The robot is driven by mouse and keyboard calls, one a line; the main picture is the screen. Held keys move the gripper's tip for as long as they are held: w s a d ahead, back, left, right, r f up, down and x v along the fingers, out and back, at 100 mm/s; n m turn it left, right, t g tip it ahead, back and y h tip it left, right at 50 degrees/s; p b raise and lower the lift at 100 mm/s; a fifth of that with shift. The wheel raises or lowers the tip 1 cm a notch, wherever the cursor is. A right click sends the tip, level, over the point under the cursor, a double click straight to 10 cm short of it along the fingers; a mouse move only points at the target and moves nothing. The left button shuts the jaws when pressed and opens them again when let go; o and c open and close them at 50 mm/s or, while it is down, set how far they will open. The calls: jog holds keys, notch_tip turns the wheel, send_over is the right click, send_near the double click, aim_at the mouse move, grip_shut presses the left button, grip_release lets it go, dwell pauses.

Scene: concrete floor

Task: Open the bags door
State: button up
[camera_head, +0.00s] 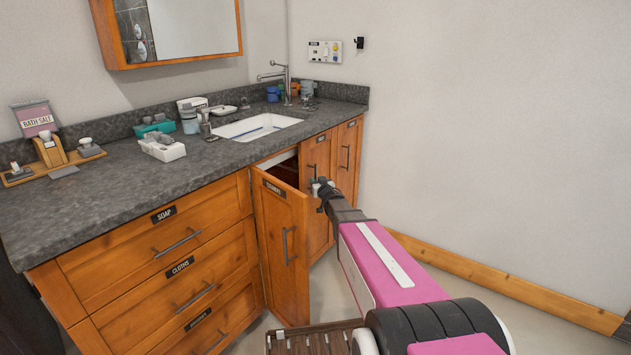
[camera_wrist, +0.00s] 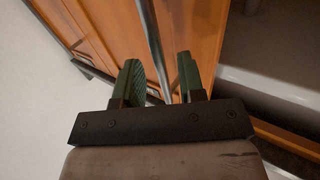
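In the head view, orange wooden doors stand under the counter. The near door (camera_head: 282,240) is swung partly open, with a dark label and a vertical bar handle. Beyond it are a middle door (camera_head: 319,158) and a far door (camera_head: 347,160), both apparently closed. I cannot tell which label reads bags. My gripper (camera_head: 322,187) is in front of the middle door, by its handle (camera_head: 311,174). In the wrist view, my gripper (camera_wrist: 158,78) is open, its green fingers on either side of a metal bar handle (camera_wrist: 153,42). I cannot tell whether they touch it.
Drawers labelled SOAP (camera_head: 165,240) and CLOTHS (camera_head: 190,285) are at the left. The dark counter (camera_head: 200,165) holds a sink (camera_head: 256,127) and bathroom items. The open near door stands left of my arm. A bare wall (camera_head: 480,130) is at the right.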

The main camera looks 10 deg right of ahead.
jog(key=shift+w+a, duration=0.2)
jog(key=shift+w, duration=0.9)
grip_shut()
jog(key=shift+s+d, duration=0.1)
